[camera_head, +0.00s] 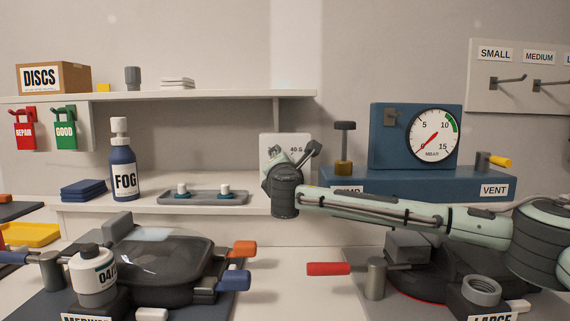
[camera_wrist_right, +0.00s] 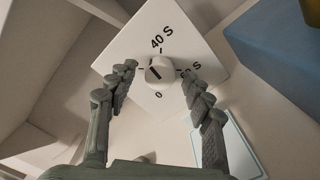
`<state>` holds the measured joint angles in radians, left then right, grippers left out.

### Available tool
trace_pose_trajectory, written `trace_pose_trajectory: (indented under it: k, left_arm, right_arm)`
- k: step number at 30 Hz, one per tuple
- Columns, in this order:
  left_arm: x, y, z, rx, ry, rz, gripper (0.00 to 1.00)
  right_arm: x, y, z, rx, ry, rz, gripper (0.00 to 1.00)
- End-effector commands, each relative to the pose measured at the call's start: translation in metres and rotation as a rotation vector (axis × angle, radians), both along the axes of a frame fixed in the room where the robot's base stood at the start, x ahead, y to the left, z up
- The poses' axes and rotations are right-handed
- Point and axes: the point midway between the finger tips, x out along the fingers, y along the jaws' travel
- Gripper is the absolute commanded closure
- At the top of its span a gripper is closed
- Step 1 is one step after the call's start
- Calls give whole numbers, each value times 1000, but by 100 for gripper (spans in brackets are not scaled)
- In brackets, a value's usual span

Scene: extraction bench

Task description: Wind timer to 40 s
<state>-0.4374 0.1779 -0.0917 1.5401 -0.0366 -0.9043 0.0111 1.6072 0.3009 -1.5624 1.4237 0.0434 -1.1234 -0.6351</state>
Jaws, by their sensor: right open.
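The timer is a white square plate (camera_wrist_right: 205,48) with a round white knob (camera_wrist_right: 159,71) in the middle. In the right wrist view its face reads "40 S" and "0", plus another "S" label partly covered by a finger. The dark pointer line on the knob lies on its left side, toward the unlabelled tick on the left. My right gripper (camera_wrist_right: 160,75) is open, one finger on each side of the knob, with gaps showing between. In the head view my right gripper (camera_head: 292,158) covers much of the timer plate (camera_head: 270,142). My left gripper is out of view.
A blue pump unit (camera_head: 380,183) with a pressure gauge (camera_head: 433,134) stands right of the timer. A tray (camera_head: 205,198) with small parts and a FOG bottle (camera_head: 123,170) stand on the shelf to its left. Chambers labelled MEDIUM and LARGE occupy the bench in front.

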Motion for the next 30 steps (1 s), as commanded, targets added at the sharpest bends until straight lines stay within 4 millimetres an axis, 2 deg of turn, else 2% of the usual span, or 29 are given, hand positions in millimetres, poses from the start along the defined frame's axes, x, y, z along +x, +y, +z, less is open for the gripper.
trace_pose_trajectory:
  k: [3, 15, 30]
  left_arm:
    - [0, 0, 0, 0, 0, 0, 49]
    - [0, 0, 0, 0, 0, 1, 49]
    - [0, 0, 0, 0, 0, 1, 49]
  right_arm:
    - [0, 0, 0, 0, 0, 0, 49]
    - [0, 0, 0, 0, -1, -1, 98]
    - [0, 0, 0, 0, 0, -1, 98]
